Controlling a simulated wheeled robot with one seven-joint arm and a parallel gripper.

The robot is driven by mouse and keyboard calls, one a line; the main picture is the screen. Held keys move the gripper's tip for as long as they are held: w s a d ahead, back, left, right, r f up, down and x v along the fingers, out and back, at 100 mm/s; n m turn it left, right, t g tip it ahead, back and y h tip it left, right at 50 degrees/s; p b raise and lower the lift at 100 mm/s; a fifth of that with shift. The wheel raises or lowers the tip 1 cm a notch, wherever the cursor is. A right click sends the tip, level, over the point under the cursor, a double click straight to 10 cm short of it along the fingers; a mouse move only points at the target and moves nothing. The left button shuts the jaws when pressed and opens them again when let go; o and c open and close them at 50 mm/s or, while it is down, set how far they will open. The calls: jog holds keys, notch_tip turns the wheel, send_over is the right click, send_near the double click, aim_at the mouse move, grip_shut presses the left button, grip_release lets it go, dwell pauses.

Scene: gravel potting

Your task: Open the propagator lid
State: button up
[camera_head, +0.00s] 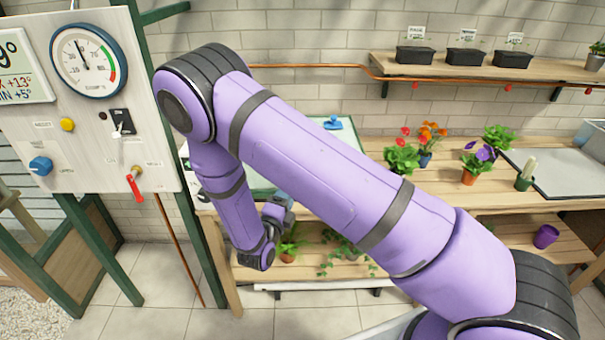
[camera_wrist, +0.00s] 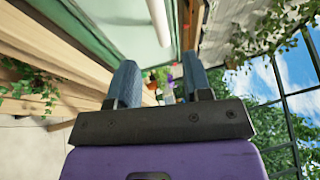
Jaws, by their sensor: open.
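The propagator (camera_head: 262,184) is mostly hidden behind my arm in the head view. A pale panel with a green edge shows on the bench, and a small blue piece (camera_head: 333,123) sits at its far side. In the wrist view a green-framed box with a pale panel, likely the propagator (camera_wrist: 95,40), fills the upper left. My gripper (camera_wrist: 160,88) is open, with nothing seen between its two blue-grey fingers. In the head view my gripper (camera_head: 278,213) is small and partly hidden, near the bench's front edge. I cannot tell whether it touches the lid.
Potted flowers (camera_head: 427,140) and a cactus (camera_head: 525,175) stand on the bench to the right. A control panel (camera_head: 95,110) with a gauge and a red lever (camera_head: 134,186) is at left. A shelf with black pots (camera_head: 467,57) hangs above. Trailing plants (camera_head: 345,248) sit below.

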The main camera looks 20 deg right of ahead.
jog(key=x, duration=1)
grip_shut()
